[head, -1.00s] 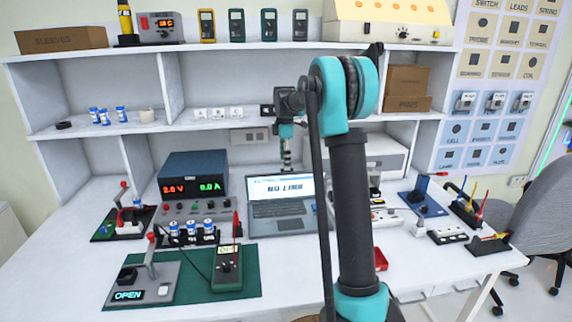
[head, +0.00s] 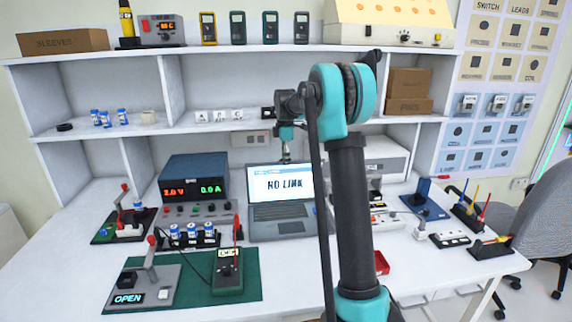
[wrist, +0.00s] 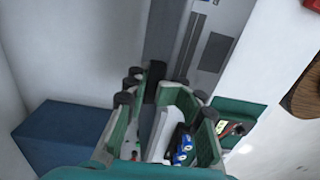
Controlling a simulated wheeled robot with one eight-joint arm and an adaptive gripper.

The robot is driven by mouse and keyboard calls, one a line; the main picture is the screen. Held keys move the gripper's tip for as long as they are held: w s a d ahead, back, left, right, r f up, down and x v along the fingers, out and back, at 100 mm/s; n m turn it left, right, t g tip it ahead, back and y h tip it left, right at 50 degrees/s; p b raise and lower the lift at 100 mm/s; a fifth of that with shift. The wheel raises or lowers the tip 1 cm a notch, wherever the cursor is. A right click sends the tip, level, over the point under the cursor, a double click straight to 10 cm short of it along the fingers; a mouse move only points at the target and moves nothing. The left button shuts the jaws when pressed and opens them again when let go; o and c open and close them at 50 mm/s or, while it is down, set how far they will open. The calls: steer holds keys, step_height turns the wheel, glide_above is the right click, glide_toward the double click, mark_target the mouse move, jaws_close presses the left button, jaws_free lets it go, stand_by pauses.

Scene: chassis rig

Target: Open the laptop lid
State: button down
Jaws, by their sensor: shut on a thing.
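The laptop (head: 283,212) stands on the white bench with its lid (head: 282,184) raised. The lit screen reads "NO LINK" and faces the head camera. My gripper (head: 287,157) is at the lid's top edge and shut on it. In the wrist view my gripper (wrist: 165,95) shows green-padded fingers around the lid edge; the exact contact is partly hidden. The laptop's grey base with touchpad (wrist: 215,52) also shows in the wrist view.
A power supply (head: 193,178) stands left of the laptop. A green mat (head: 190,295) with a meter (head: 228,270) and a switch unit lies at the front left. A shelf (head: 225,128) spans behind and above. Small gear stands at right.

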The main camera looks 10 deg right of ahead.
steer(key=shift+w+r, duration=0.15)
steer(key=shift+w, duration=1.7)
steer(key=c, duration=1.6)
jaws_free()
steer(key=shift+c, duration=0.2)
step_height(320, 180, up, 12)
steer(key=shift+w, duration=0.15)
steer(key=s+d+f+m+t, duration=0.1)
steer(key=s+f+m, duration=0.5)
steer(key=s, duration=0.9)
steer(key=s+d+f+m+t, duration=0.1)
steer(key=s+f+m, duration=0.5)
steer(key=s+f, duration=0.6)
steer(key=s+d+f+m+t, duration=0.2)
steer(key=s+f+m, duration=0.4)
steer(key=s, duration=1.1)
steer(key=shift+s+f+t, duration=0.15)
steer(key=shift+f, duration=0.6)
steer(key=shift+s+f+t, duration=0.15)
steer(key=shift+f, duration=0.55)
